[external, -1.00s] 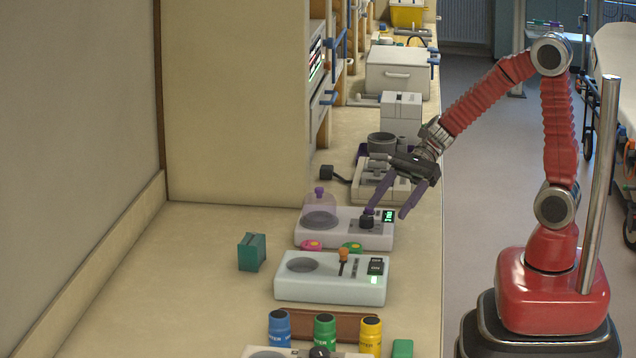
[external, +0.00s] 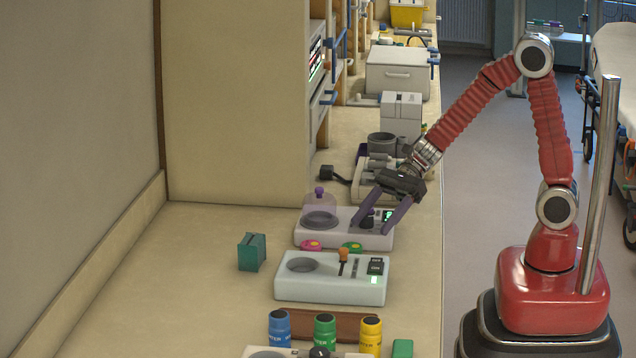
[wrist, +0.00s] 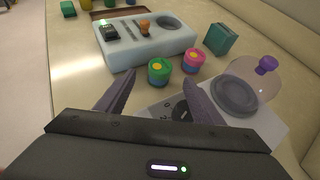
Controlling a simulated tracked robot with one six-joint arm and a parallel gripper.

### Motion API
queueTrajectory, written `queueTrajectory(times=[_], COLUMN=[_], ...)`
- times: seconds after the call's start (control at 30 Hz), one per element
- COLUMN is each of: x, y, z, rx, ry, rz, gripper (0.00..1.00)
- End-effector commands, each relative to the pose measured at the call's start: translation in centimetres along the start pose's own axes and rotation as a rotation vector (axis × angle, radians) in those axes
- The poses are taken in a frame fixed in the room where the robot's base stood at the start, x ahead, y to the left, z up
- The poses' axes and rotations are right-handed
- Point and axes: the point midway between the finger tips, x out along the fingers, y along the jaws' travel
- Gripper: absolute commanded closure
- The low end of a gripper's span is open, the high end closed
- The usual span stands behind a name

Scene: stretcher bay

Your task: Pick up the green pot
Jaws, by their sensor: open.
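The green pot (wrist: 159,72) is a small round pot with a yellow spot on its lid. In the external view the green pot (external: 351,247) stands on the bench between two white devices, partly hidden by the nearer one. A pink pot (wrist: 194,60) with a yellow spot stands close beside it; the pink pot (external: 311,245) is to its left in the external view. My gripper (external: 371,228) is open and empty over the device with the clear dome. In the wrist view the green pot appears just beyond and between the fingertips of my gripper (wrist: 160,79).
A white device (external: 330,289) with an orange knob stands in front of the pots. The domed device (external: 345,238) is behind them, under my fingers. A teal box (external: 252,252) stands to the left. Blue, green and yellow bottles (external: 325,331) line the front.

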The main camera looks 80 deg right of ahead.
Motion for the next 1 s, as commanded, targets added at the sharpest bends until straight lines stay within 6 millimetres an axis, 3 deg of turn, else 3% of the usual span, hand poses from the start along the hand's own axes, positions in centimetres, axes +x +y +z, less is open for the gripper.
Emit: queueTrajectory(times=[0.2,0.67,1.0], x=[2.5,3.1,6.9], y=[0.1,0.0,-0.1], z=[-0.1,-0.1,-0.3], rx=[0.001,0.001,0.0], ry=[0.001,0.001,0.002], rz=[0.002,0.0,0.003], gripper=[0.39,0.39,0.39])
